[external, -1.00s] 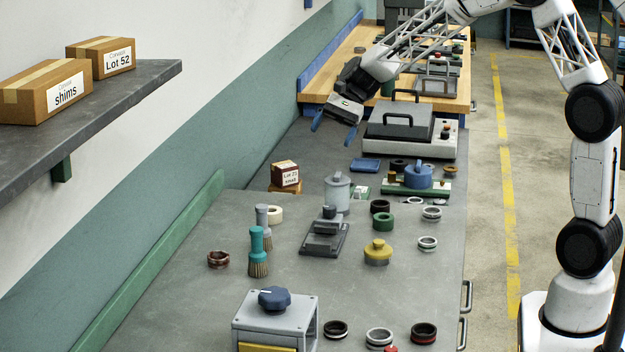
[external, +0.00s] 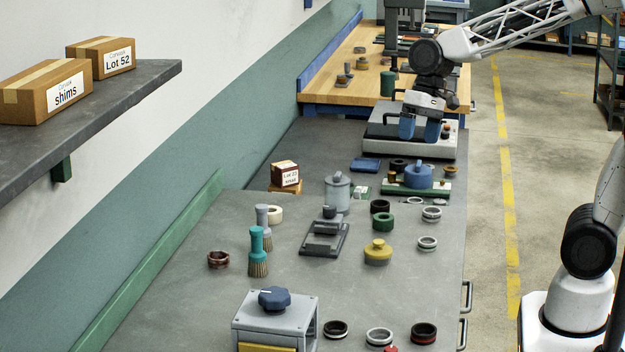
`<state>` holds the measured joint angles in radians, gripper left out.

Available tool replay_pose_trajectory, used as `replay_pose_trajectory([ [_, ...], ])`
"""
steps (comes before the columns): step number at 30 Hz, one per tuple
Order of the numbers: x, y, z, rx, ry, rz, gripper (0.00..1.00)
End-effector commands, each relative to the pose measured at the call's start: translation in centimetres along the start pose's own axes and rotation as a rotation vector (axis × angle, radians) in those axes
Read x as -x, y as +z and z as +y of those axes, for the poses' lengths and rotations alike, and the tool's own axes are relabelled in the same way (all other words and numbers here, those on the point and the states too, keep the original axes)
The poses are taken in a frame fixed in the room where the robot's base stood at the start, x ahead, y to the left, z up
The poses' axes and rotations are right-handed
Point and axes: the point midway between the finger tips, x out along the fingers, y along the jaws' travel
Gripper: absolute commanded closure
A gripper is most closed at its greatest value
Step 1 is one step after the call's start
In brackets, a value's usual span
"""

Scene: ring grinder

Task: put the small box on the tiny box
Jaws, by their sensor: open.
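A small dark red and white box (external: 285,173) labelled "Lot 22 small" sits at the left of the bench, towards the wall. It rests on top of a lower orange-brown box (external: 283,188), mostly covered by it and by its angle, which may be the tiny box; its label cannot be read. My gripper (external: 425,137) has blue fingers pointing down, open and empty. It is above or in front of the grey-white machine at the back right, well apart from both boxes.
The grey-white machine (external: 385,150) stands behind a blue-topped fixture (external: 418,177). Rings, a grey lidded pot (external: 338,193) and brushes (external: 258,250) crowd the bench middle. Two cartons (external: 100,57) sit on the wall shelf. Bench (external: 190,300) is bare at front left.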

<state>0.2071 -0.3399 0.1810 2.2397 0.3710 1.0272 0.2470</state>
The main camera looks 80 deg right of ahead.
Motion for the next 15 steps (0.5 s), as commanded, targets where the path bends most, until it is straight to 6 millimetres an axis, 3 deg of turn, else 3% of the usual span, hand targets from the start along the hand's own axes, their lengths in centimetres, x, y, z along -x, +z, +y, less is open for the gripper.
replay_pose_trajectory([
  [6, 0.3, 5.9, 1.7, 0.210, 0.081, 0.065, 0.09],
  [15, 0.1, 12.4, 5.0, 0.487, 0.191, 0.151, 0.09],
])
